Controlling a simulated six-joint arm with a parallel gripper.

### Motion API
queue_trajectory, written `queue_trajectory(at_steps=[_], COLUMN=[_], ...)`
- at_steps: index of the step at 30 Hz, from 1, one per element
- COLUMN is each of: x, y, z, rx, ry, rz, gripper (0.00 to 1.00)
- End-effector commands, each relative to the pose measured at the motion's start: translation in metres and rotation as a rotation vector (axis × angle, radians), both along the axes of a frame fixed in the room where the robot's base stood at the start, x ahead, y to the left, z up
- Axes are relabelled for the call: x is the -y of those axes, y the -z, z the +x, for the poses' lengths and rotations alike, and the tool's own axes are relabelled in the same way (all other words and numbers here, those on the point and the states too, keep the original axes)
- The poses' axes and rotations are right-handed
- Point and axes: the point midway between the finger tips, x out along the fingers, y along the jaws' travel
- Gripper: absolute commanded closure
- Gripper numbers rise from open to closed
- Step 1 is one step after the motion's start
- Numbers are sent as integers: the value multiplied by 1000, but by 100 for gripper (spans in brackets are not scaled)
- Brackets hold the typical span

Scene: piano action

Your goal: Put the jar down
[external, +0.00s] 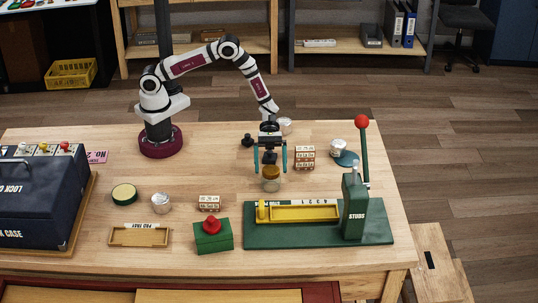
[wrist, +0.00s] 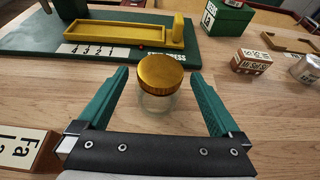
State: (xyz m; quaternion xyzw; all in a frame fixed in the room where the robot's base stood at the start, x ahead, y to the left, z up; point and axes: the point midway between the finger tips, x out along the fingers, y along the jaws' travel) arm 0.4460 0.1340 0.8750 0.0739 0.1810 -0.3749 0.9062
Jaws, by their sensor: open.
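A small clear glass jar with a gold lid (external: 271,173) stands upright on the wooden table near its middle. In the wrist view the jar (wrist: 161,80) sits between the two teal fingers, with a gap on each side. My gripper (wrist: 160,90) is open around the jar and does not touch it. In the external view my gripper (external: 271,163) is just above and behind the jar, pointing down.
The green press base with a yellow tray (external: 303,213) lies just in front of the jar. A block with letters (external: 305,157) stands close on the right. A green box with a red knob (external: 212,234) is at front left. Bare table (external: 225,170) lies left of the jar.

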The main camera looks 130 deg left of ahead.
Motion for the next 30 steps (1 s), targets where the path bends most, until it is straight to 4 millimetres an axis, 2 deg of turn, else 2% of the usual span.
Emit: queue_trajectory(at_steps=[3, 9, 14, 17, 20, 23, 24, 26, 27, 30], x=[-24, -52, -59, -53, -10, 66, 93, 122, 133, 135], y=[-14, -31, -34, -39, -68, -112, -127, -146, -155, -167], z=[-23, -51, -58, -59, -65, -103, -129, -172, -203, -266], rx=[2, 2, 0, 5, 47, 153, 213, 315, 389, 567], ry=[-4, -1, 0, 28, 240, 676, 883, 1197, 1409, 1897], rz=[2, 2, 0, 17, 149, 404, 517, 687, 795, 1037], gripper=[0, 0, 0, 0, 0, 0, 0, 0, 0, 0])
